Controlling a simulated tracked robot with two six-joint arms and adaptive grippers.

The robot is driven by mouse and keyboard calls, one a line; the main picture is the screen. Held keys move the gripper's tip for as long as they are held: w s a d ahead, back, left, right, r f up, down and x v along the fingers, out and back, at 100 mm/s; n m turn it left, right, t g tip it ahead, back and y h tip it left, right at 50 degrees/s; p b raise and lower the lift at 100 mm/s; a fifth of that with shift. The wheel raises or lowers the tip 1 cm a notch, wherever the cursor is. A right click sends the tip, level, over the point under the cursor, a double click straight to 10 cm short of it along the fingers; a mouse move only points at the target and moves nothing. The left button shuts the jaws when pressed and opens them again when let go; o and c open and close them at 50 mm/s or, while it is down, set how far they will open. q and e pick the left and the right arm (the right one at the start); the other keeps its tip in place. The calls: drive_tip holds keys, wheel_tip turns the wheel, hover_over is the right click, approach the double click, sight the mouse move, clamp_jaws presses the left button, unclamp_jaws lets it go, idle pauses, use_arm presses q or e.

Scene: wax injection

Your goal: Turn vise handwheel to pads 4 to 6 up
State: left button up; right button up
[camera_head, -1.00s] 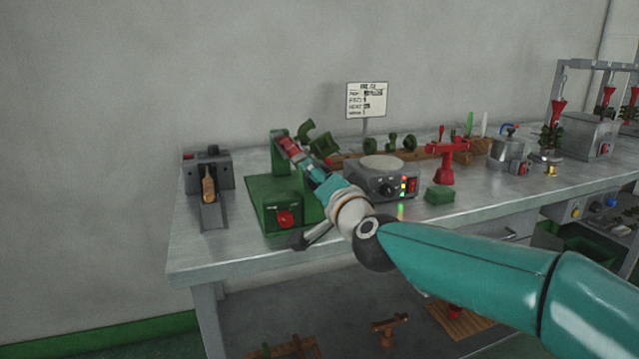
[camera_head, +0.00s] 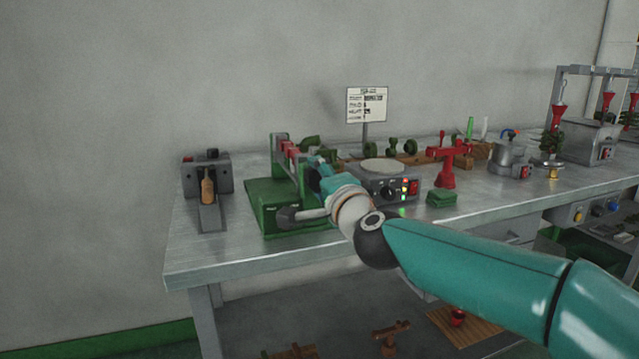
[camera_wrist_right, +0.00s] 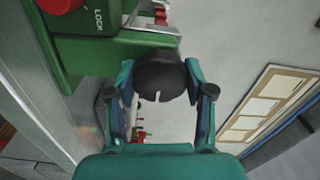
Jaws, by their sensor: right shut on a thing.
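The green vise (camera_head: 271,196) stands on the bench at the left. Its red pads (camera_head: 290,149) show between its uprights; I cannot read any pad numbers. My right gripper (camera_head: 318,170) is at the vise's right side. In the right wrist view, the dark round handwheel (camera_wrist_right: 160,76) with a pale slot mark sits between the fingers of this gripper (camera_wrist_right: 160,88), which is shut on it. A red knob (camera_wrist_right: 60,4) by the word LOCK shows at the top left there. My left gripper is not in view.
A grey device with a wooden-handled tool (camera_head: 208,187) stands left of the vise. A hot plate (camera_head: 383,178), a green block (camera_head: 441,197) and a red stand (camera_head: 447,165) are to the right. A sign (camera_head: 367,105) rises behind. The bench front is clear.

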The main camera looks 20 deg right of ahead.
drive_tip(key=shift+f+m+b, duration=0.2)
drive_tip(key=shift+m+b, duration=0.25)
drive_tip(key=shift+m, duration=0.75)
drive_tip(key=shift+f+m+b, duration=0.2)
drive_tip(key=shift+m+b, duration=0.2)
drive_tip(key=shift+m, duration=0.8)
drive_tip(key=shift+m+b, duration=0.65)
drive_tip(key=shift+m, duration=1.35)
drive_tip(key=shift+f+m+b, duration=0.1)
drive_tip(key=shift+m+b, duration=0.65)
drive_tip(key=shift+m, duration=1.55)
drive_tip(key=shift+m+b, duration=0.45)
drive_tip(key=shift+m, duration=1.75)
drive_tip(key=shift+a, duration=0.1)
drive_tip(key=o, duration=1)
drive_tip(key=shift+o, duration=0.8)
drive_tip(key=shift+r, duration=0.25)
